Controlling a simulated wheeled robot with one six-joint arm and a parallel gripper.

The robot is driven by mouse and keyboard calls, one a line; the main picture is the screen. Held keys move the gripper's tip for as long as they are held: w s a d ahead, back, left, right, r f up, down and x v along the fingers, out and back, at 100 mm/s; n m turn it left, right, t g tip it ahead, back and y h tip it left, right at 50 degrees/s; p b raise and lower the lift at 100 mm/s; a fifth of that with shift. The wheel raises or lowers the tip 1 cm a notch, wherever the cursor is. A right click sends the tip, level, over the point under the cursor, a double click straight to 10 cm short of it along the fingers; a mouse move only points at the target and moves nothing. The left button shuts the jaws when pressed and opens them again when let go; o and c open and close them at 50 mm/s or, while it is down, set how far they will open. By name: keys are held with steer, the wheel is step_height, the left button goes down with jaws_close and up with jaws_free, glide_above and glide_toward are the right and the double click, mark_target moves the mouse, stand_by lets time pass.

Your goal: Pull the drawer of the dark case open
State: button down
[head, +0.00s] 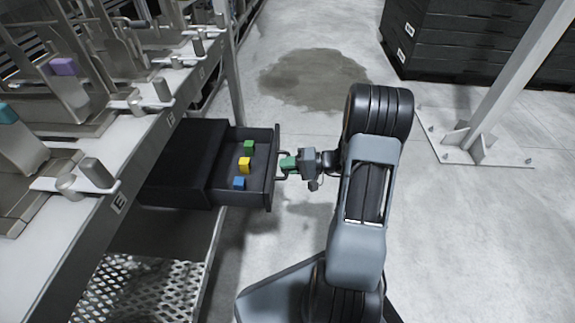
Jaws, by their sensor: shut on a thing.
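The dark case (182,165) sits under the edge of the white machine bench on the left. Its drawer (270,165) is out toward the right, showing an open tray. Inside the drawer lie a green block (249,147), a yellow block (244,165) and a blue block (239,183). My gripper (287,164) is at the drawer's front, shut on the handle (281,178). Its green fingers partly hide the handle.
A bench (150,135) with several metal posts runs along the left above the case. A perforated metal step (140,288) lies below. Black stacked crates (460,45) and a bolted post foot (470,145) stand at right. The floor right of the drawer is clear around my arm.

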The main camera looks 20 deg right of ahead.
steer(key=c, duration=1.1)
jaws_free()
steer(key=shift+c, duration=0.2)
steer(key=p+v, duration=0.4)
steer(key=v, duration=1)
steer(key=s+a+r+n+g+h+p, duration=0.1)
steer(key=a+r+h+p, duration=0.3)
steer(key=r+p, duration=0.7)
steer(key=s+a+r+n+g+h+p, duration=0.1)
steer(key=s+a+r+n+h+p, duration=0.2)
steer(key=a+r+p, duration=0.6)
steer(key=s+a+r+n+g+h+p, duration=0.2)
steer(key=s+a+r+h+p, duration=0.2)
steer(key=r+p, duration=1)
step_height(320, 180, up, 13)
steer(key=a+h, duration=0.2)
steer(key=shift+s+a+h, duration=0.15)
steer(key=shift+a+h, duration=0.1)
steer(key=shift+h, duration=0.05)
